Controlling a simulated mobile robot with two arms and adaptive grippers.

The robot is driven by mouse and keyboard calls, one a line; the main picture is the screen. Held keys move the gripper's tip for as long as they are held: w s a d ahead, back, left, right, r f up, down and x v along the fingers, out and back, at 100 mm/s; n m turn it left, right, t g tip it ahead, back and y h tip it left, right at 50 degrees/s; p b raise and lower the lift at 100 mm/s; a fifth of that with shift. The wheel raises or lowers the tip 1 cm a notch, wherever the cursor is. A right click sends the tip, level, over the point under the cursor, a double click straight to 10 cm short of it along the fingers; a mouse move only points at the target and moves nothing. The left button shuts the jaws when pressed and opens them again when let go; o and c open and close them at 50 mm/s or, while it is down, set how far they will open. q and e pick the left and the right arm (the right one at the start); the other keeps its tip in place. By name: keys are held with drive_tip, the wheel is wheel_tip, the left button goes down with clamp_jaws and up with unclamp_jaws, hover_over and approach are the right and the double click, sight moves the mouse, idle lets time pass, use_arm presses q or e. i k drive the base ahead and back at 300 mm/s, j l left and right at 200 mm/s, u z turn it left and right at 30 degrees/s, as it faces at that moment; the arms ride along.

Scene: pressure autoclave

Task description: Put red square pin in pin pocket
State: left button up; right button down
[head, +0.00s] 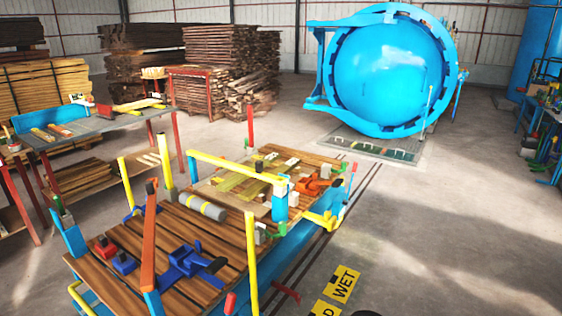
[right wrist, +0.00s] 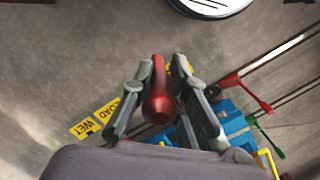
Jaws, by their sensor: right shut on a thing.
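In the right wrist view my right gripper (right wrist: 161,70) is shut on a red pin (right wrist: 158,104), with a grey finger on each side of it. The pin's near end looks rounded and points toward the camera; its far part is hidden, so its square shape cannot be told. The gripper is above the floor, beside the blue cart frame (right wrist: 236,122). I cannot pick out the pin pocket in either view. My left gripper is in neither view.
A cart (head: 215,232) with a plank deck carries coloured posts, clamps and a grey roll (head: 200,207). A blue autoclave (head: 388,72) stands behind it. A side table (head: 95,124) is at left.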

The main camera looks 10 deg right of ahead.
sight(293, 205)
drive_tip(key=i+l+z, duration=0.2)
drive_tip(key=i+z, duration=0.2)
drive_tip(key=i, duration=0.15)
drive_tip(key=i+z, duration=0.45)
drive_tip(key=i, duration=0.15)
drive_tip(key=i+l+u, duration=0.15)
drive_tip(key=i+u, duration=0.2)
drive_tip(key=i+l+u, duration=0.2)
drive_tip(key=u, duration=0.15)
drive_tip(key=i+l+u, duration=0.75)
drive_tip(key=l+u, duration=0.25)
drive_tip(key=l, duration=0.15)
drive_tip(key=i+l+u, duration=0.1)
drive_tip(key=l+u, duration=0.55)
drive_tip(key=l, duration=0.3)
drive_tip(key=i, duration=0.05)
